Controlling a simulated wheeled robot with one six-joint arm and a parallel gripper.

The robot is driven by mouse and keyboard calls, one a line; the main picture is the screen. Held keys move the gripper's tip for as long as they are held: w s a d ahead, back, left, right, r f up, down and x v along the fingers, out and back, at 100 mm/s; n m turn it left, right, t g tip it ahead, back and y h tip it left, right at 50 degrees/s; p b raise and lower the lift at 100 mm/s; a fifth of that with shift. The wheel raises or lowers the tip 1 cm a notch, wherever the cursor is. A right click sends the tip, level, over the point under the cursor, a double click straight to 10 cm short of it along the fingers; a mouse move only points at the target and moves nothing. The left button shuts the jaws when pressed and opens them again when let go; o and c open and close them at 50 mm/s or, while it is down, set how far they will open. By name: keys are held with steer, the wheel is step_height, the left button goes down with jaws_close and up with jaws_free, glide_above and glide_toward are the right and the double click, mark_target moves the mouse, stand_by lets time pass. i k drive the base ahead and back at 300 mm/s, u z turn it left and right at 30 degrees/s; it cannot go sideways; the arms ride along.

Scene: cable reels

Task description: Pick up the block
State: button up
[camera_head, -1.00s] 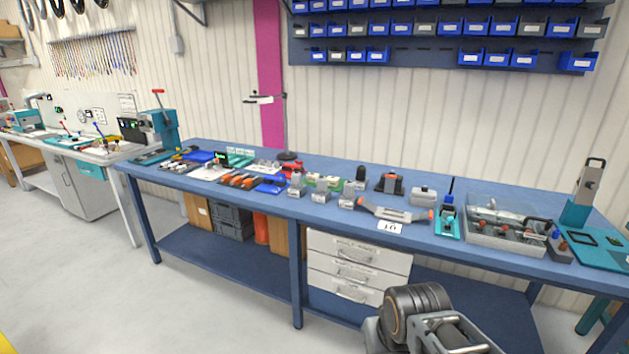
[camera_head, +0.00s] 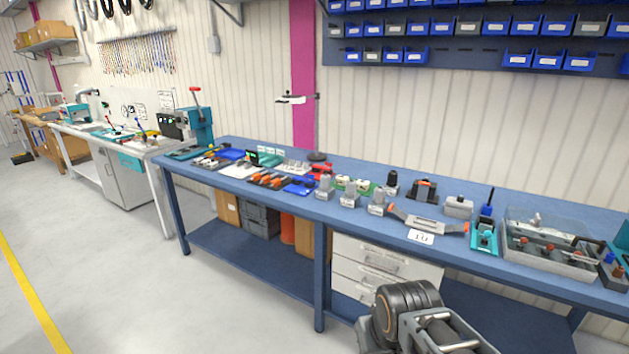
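Several small grey block-like pieces sit on the blue workbench (camera_head: 300,214). One grey block (camera_head: 458,206) stands toward the back right of the bench. Other grey pieces stand near the front edge: one piece (camera_head: 324,187), a second piece (camera_head: 349,196) and a third piece (camera_head: 377,203). I cannot tell which of these is the task's block. Part of my own arm shows at the bottom right, in front of the drawers and apart from the bench top. No gripper fingertips can be made out.
A clear-sided bin of parts (camera_head: 548,262) and a teal tool (camera_head: 484,237) occupy the right of the bench. A label card (camera_head: 421,236) lies by the front edge. White drawers (camera_head: 375,262) are below. The floor at left (camera_head: 110,270) is clear.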

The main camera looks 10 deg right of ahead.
mark_target(340, 180)
steer(key=u, duration=0.7)
steer(key=i, duration=1.15)
steer(key=u, duration=0.4)
steer(key=i, duration=1.1)
steer(key=z, duration=0.8)
steer(key=i, duration=0.7)
steer(key=z, duration=1.2)
steer(key=i, duration=0.35)
steer(key=z, duration=0.35)
